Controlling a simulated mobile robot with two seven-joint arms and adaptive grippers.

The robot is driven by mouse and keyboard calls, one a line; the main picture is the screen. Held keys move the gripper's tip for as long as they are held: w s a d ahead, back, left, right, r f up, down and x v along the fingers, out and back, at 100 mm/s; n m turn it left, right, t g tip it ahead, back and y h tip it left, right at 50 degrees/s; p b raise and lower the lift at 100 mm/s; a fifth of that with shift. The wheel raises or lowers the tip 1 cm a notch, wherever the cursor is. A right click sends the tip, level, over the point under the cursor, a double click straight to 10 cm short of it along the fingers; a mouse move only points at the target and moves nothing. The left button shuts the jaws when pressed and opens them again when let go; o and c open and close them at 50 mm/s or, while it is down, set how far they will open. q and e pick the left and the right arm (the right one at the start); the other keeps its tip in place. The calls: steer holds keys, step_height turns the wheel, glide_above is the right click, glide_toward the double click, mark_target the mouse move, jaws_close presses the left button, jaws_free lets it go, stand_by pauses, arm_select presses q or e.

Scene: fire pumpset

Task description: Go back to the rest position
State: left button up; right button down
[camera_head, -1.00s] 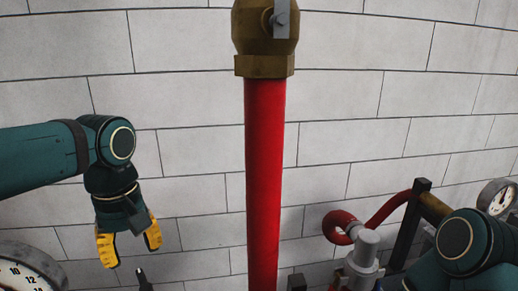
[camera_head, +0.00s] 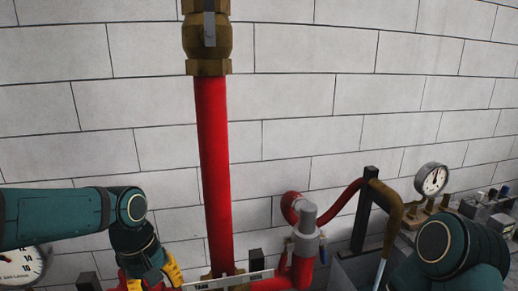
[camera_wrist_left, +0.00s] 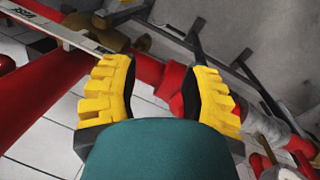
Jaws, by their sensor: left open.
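My left gripper (camera_head: 157,276) is at the lower left of the head view, its yellow fingers pointing down and partly cut off by the bottom edge. In the left wrist view, my left gripper (camera_wrist_left: 160,78) shows two yellow fingers spread apart with nothing between them. Pipes and a metal bar lie beyond the fingers. My right arm (camera_head: 447,250) shows at the lower right of the head view; its gripper is out of view.
A vertical red pipe (camera_head: 215,165) with a brass valve (camera_head: 207,40) stands right of my left gripper. A flat bar (camera_head: 228,281) crosses its foot. A grey-capped red fitting (camera_head: 305,235) and a gauge (camera_head: 431,179) stand further right. A pale block wall is behind.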

arm_select(q)
steer(key=d+f+m+h+b, duration=0.1)
steer(key=d+f, duration=0.3)
steer(key=f, duration=0.6)
steer(key=d+f+m+h, duration=0.1)
steer(key=d+f, duration=0.3)
steer(key=f, duration=0.6)
steer(key=s+d+f+m+t+b, duration=0.1)
steer(key=s+f, duration=0.3)
steer(key=f, duration=0.3)
steer(key=s+d+f+m, duration=0.1)
steer(key=s+f, duration=0.3)
steer(key=f, duration=0.4)
steer(key=shift+s+f+t+b, duration=0.3)
steer(key=shift+s+t+b, duration=0.05)
steer(key=shift+t+b, duration=0.05)
